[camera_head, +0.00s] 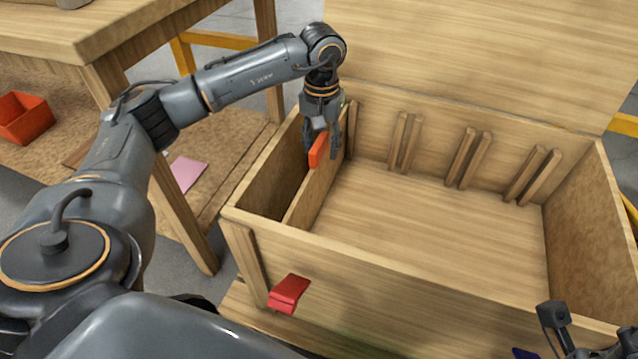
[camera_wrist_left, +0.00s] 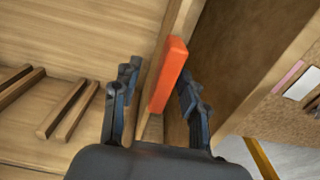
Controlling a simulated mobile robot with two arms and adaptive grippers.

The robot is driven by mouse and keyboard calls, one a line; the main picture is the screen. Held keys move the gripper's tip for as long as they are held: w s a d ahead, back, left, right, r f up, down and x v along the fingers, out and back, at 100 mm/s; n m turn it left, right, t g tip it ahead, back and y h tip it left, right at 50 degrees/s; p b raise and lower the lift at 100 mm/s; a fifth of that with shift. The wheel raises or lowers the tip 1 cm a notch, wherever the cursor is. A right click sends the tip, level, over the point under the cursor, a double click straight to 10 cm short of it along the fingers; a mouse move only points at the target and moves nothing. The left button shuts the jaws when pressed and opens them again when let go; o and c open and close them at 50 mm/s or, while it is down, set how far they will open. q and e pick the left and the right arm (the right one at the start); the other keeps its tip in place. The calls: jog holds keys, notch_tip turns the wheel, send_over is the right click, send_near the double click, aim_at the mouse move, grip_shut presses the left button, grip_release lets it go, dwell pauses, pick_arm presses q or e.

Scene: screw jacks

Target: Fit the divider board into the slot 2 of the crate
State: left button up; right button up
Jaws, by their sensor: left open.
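The wooden crate (camera_head: 400,270) stands open, with pairs of upright strips on its inner back wall forming slots. The divider board (camera_head: 312,198) stands upright inside, near the left end, at the leftmost pair of strips. Its orange grip (camera_head: 318,151) sits on its top edge. My left gripper (camera_head: 321,140) is open over the grip. In the left wrist view its fingers (camera_wrist_left: 152,98) stand either side of the orange grip (camera_wrist_left: 169,75), with gaps showing. The board's lower edge is hidden. My right gripper (camera_head: 592,335) is partly in view at the bottom right; its jaws are unclear.
A raised wooden lid (camera_head: 490,40) stands behind the crate. A red piece (camera_head: 288,293) juts from the crate's front. A wooden table (camera_head: 90,30) is at the left, with a red-orange bin (camera_head: 24,117) below it. The crate's middle and right are empty.

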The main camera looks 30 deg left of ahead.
pick_arm(q)
jog(key=b, duration=0.2)
send_over(319, 178)
jog(key=w, duration=0.1)
jog(key=f, duration=0.4)
jog(key=shift+a+f, duration=0.1)
jog(key=shift+a, duration=0.3)
jog(key=shift+w+f, duration=0.1)
jog(key=shift+f, duration=0.05)
grip_shut()
